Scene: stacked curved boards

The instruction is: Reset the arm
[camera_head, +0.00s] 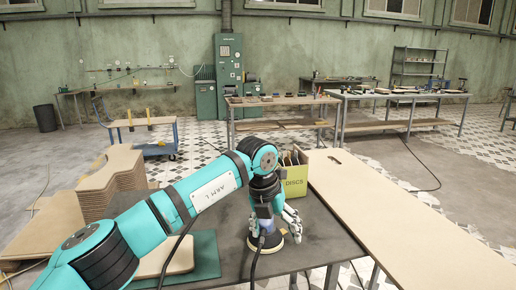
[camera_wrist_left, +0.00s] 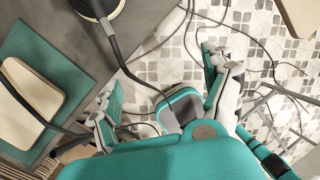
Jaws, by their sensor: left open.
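My left arm comes in from the left in the head view and bends down over the dark table (camera_head: 320,232). Its gripper (camera_head: 283,222) hangs by the round tool with a dark rim and pale disc (camera_head: 266,244), partly covering it. In the left wrist view the gripper (camera_wrist_left: 165,90) has its two fingers spread wide with nothing between them. The round tool (camera_wrist_left: 98,5) is at the top left there, apart from the fingers, with a cable running from it. My right gripper is not in view.
A teal mat (camera_head: 207,250) holds a pale board (camera_head: 180,260). A yellow-green box marked DISCS (camera_head: 295,183) stands behind the gripper. Stacked curved boards (camera_head: 113,185) are at left. A long board (camera_head: 400,225) lies at right. Cables hang near the arm. Workbenches stand farther back.

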